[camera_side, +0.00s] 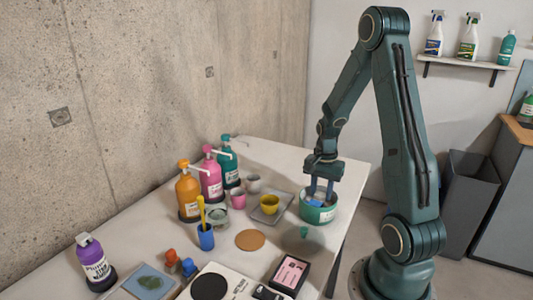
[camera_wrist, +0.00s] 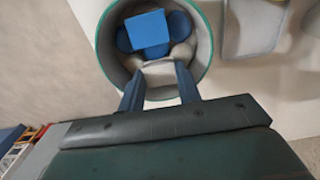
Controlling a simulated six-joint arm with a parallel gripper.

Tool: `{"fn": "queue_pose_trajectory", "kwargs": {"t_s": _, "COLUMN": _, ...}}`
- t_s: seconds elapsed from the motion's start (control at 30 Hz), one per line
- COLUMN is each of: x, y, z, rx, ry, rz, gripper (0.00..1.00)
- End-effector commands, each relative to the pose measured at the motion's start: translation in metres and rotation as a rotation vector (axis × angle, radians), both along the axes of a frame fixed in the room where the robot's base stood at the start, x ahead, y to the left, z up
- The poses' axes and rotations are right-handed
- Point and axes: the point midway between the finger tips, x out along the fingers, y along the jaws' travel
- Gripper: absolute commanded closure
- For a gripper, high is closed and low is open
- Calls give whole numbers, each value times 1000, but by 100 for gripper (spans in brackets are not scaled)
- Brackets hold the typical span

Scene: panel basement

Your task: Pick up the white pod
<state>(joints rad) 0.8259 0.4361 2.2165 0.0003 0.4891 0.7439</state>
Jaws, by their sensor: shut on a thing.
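The white pod (camera_wrist: 160,72) lies between the two fingers of my gripper (camera_wrist: 159,80) in the wrist view, at the near side of a round tub. My gripper is shut on it. The tub has a green rim (camera_wrist: 103,52) and a pale inside. It also holds a blue block (camera_wrist: 147,29), darker blue pieces (camera_wrist: 180,25) and other whitish pieces. In the side view my gripper (camera_side: 321,196) points down into the green tub (camera_side: 319,215), and its fingertips and the pod are hidden there. Something blue shows at the tub's opening.
Left of the tub are a grey tray (camera_side: 262,219) with a yellow cup (camera_side: 269,203), a pink cup (camera_side: 238,198) and a grey cup (camera_side: 253,183). Several pump bottles (camera_side: 211,178) stand along the wall. The table's right edge is close.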

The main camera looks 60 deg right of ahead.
Motion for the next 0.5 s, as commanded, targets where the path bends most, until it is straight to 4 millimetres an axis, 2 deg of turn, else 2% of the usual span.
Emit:
{"fn": "queue_pose_trajectory", "kwargs": {"t_s": 0.27, "x": 0, "y": 0, "z": 4, "rx": -2, "ry": -1, "rz": 0, "gripper": 88}}
{"fn": "queue_pose_trajectory", "kwargs": {"t_s": 0.5, "x": 1, "y": -1, "z": 21, "rx": -3, "ry": -3, "rz": 0, "gripper": 88}}
